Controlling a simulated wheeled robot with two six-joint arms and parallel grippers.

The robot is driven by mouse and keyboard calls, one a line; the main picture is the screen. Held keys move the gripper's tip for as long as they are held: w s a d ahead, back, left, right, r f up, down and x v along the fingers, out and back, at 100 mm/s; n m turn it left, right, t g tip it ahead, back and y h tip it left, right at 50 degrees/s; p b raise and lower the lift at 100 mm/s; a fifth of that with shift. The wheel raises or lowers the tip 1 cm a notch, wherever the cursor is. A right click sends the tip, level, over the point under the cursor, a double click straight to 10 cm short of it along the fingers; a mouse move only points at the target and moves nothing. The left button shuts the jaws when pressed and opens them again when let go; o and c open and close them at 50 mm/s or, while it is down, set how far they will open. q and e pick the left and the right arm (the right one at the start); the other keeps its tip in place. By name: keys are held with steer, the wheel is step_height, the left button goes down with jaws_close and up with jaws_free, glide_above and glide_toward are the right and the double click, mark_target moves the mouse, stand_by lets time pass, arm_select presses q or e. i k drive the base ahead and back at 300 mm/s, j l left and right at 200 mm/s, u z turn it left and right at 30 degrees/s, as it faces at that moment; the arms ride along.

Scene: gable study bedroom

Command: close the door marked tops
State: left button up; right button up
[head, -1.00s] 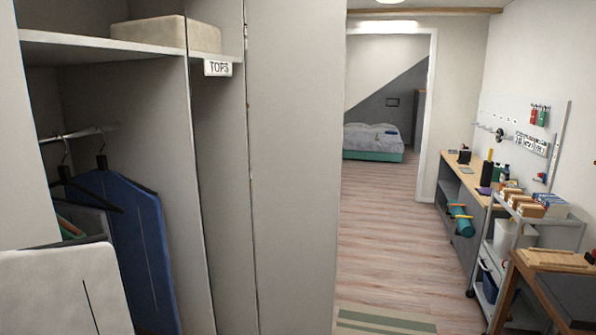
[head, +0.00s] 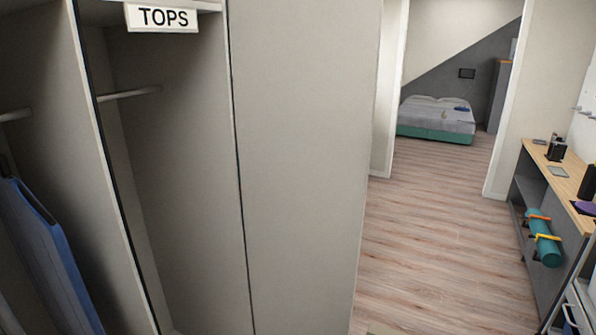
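The white TOPS label (head: 163,18) is at the top of an open wardrobe compartment (head: 175,170) in the head view. Inside it I see a short hanging rail (head: 128,94) and bare grey walls, with no clothes visible. A tall plain grey panel (head: 300,170) stands upright at the right of this opening. I cannot tell whether it is the door or the wardrobe's side. No handle shows on it. Neither of my grippers is in view.
A blue garment (head: 45,265) hangs in the compartment at the left. Wooden floor (head: 440,230) is clear right of the panel, leading through a doorway to a bed (head: 437,120). A low cabinet (head: 545,225) with a teal roll (head: 543,243) lines the right side.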

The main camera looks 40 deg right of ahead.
mark_target(305, 72)
steer(key=l+u, duration=0.15)
steer(key=l, duration=0.35)
steer(key=l+u, duration=0.15)
steer(key=l, duration=0.4)
steer(key=k+l+u, duration=0.15)
steer(key=l, duration=0.35)
steer(key=l+u, duration=0.15)
steer(key=l, duration=0.35)
steer(key=k+l+u, duration=0.2)
steer(key=l, duration=0.3)
steer(key=l+u, duration=0.35)
steer(key=l, duration=1.5)
